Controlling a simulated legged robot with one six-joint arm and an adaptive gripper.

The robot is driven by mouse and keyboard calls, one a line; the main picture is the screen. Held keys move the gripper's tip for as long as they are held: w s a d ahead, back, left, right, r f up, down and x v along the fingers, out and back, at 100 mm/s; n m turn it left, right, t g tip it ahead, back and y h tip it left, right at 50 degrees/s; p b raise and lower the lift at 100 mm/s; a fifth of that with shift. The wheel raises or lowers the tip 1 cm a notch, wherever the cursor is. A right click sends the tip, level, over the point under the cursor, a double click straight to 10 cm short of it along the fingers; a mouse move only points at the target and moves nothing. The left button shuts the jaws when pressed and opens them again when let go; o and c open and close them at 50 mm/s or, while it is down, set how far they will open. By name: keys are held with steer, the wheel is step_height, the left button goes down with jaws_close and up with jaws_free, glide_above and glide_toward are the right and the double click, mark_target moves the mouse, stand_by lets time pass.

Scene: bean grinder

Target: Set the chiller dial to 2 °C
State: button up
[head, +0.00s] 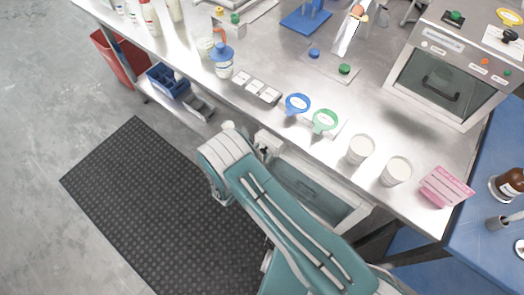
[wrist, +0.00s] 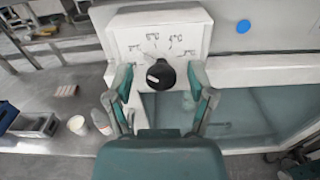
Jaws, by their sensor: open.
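The chiller dial (wrist: 160,74) is a round black knob on a white panel (wrist: 205,27) in the wrist view. Temperature labels in °C arc around its upper side; 6 °C and 4 °C seem to sit above it, but they are small and blurred. A white mark shows on the knob's lower left face; the exact setting is unclear. My gripper (wrist: 160,84) is open, one finger on each side of the knob; contact cannot be told. In the head view my gripper (head: 262,149) is at the bench's front edge, by the chiller (head: 318,190), and the dial is hidden.
A blue bin (head: 168,82) sits on the lower shelf. The black floor mat (head: 150,190) is clear.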

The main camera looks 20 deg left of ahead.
jaws_close()
steer(key=shift+m, duration=0.4)
steer(key=m, duration=0.4)
steer(key=shift+m, duration=0.4)
steer(key=m, duration=1.2)
steer(key=shift+d+f+m, duration=0.15)
steer(key=shift+m, duration=0.15)
steer(key=m, duration=0.5)
steer(key=shift+s+d+f+m, duration=0.1)
steer(key=shift+f+m, duration=0.05)
steer(key=shift+m, duration=0.15)
